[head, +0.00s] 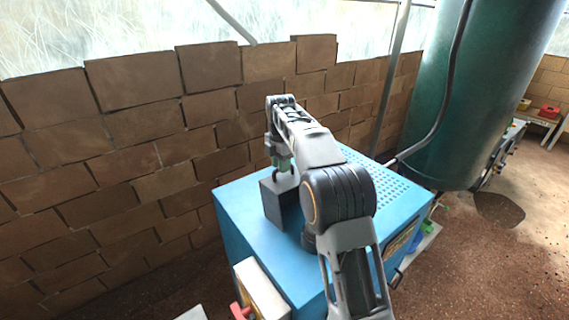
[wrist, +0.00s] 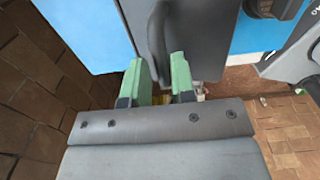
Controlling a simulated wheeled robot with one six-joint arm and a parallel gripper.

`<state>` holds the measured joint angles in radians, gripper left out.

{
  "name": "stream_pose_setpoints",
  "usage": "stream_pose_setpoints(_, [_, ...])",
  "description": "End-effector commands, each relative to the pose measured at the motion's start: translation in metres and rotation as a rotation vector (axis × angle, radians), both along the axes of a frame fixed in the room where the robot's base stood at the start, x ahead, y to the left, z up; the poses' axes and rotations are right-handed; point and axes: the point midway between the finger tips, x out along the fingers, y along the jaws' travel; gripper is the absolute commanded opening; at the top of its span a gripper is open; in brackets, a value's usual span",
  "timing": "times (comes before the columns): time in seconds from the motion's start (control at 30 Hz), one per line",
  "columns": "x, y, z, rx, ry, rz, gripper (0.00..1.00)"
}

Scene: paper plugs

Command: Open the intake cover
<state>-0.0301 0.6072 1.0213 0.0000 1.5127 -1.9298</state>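The intake cover (head: 270,203) is a dark grey, boxy part on top of a blue machine (head: 241,237). My gripper (head: 283,164) reaches the cover's top from above. In the wrist view its green fingers (wrist: 160,68) stand on either side of the handle, with little or no gap. In the head view my arm hides part of the cover, and whether it is raised is hard to tell.
A brown block wall (head: 140,110) stands behind and left of the machine. A large green tank (head: 485,90) stands at the back right with a dark hose. A pale box with a red part (head: 262,290) sits at the machine's front left. Open floor (head: 490,260) lies to the right.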

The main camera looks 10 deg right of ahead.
Motion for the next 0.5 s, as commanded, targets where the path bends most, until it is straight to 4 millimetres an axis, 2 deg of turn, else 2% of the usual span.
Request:
stream_pose_setpoints(0.03, [0.0000, 0.0000, 0.0000, 0.000, 0.000, 0.000, 0.19])
stream_pose_setpoints(0.23, [0.0003, 0.0002, 0.0003, 0.001, -0.002, 0.000, 0.00])
stream_pose_setpoints(0.5, [0.0008, 0.0004, 0.0010, 0.001, -0.005, 0.000, 0.00])
